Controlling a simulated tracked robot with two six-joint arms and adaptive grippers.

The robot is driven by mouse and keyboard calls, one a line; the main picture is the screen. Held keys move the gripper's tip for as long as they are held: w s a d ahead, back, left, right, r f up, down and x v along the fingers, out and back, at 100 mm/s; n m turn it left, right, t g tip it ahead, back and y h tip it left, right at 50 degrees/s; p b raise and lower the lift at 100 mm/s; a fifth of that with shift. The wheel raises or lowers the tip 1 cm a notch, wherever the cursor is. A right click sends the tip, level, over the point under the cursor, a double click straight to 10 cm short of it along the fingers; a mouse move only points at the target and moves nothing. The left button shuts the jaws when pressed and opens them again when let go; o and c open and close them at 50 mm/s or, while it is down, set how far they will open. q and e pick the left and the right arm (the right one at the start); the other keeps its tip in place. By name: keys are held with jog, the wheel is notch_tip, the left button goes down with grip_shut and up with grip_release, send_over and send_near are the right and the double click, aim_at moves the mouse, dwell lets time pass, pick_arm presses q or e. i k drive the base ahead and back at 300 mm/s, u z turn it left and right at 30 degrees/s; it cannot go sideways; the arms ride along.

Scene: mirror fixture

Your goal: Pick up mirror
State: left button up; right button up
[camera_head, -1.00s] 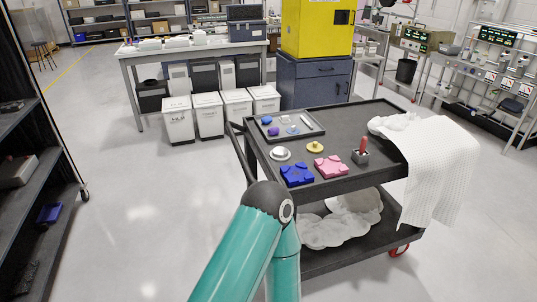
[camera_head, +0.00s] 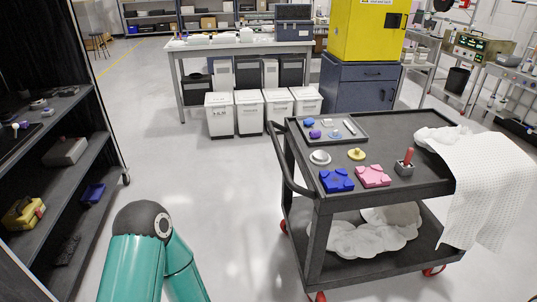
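A round silvery-white disc (camera_head: 320,157) lies on the top of the black cart (camera_head: 420,172), near its left edge; it may be the mirror, but it is too small to tell. Beside it are a yellow round piece with a knob (camera_head: 357,154), a blue fixture block (camera_head: 336,180) and a pink fixture block (camera_head: 373,176). A dark tray (camera_head: 351,137) behind them holds several small pieces, including a blue one and a purple one. A teal arm of mine shows at the bottom left, apart from the cart. Neither gripper is in view.
A small grey holder (camera_head: 404,168) with a red-handled tool stands on the cart; a white cloth (camera_head: 490,185) hangs over its right side. A dark shelf (camera_head: 55,170) stands at the left. White bins (camera_head: 250,112) stand behind. The floor between shelf and cart is clear.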

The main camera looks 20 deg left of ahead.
aim_at(320, 156)
jog(key=u, duration=0.65)
jog(key=i, duration=1.05)
jog(key=z, duration=0.1)
jog(key=k, duration=0.8)
jog(key=u, duration=0.25)
jog(key=i, duration=0.85)
jog(key=z, duration=0.05)
